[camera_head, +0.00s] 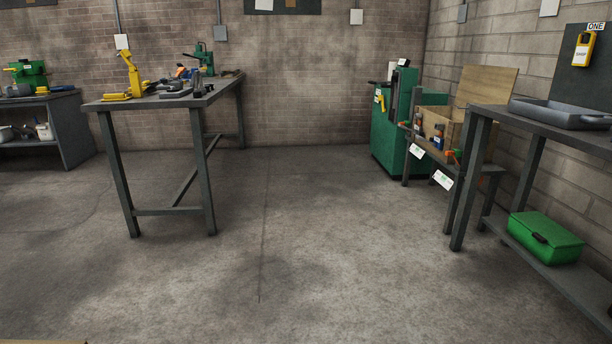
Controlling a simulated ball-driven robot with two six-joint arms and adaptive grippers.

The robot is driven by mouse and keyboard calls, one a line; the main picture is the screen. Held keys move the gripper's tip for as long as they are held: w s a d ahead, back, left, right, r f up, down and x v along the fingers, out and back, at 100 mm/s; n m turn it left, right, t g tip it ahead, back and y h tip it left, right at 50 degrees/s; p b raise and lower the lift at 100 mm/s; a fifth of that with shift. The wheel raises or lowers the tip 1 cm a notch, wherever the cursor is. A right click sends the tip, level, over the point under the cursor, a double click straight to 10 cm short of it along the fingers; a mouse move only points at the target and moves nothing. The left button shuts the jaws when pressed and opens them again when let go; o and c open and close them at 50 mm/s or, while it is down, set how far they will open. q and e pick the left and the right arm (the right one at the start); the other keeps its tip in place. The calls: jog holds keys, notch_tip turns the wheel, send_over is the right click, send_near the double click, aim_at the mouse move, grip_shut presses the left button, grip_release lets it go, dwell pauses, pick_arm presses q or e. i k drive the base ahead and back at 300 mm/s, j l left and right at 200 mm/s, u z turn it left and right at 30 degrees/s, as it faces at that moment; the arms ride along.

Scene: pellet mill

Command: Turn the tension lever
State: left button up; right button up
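Neither of my grippers shows in the head view. I cannot tell for sure which part is the tension lever. A tall green machine (388,143) stands on the floor at the back right, with a small yellow part (380,100) on its left side. A yellow upright tool (131,73) stands on the left workbench (152,102). A green device (203,58) stands toward the back of that bench. Another green machine (29,74) sits on a bench at the far left.
A low stand at the right holds a cardboard box (440,124) and bottles. The right table (545,126) bears a grey tray (560,113), with a green case (546,238) on its lower shelf. The concrete floor (290,235) between the benches is clear.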

aim_at(381, 98)
jog(key=i, duration=4.95)
jog(key=j+u, duration=0.05)
jog(key=j, duration=0.25)
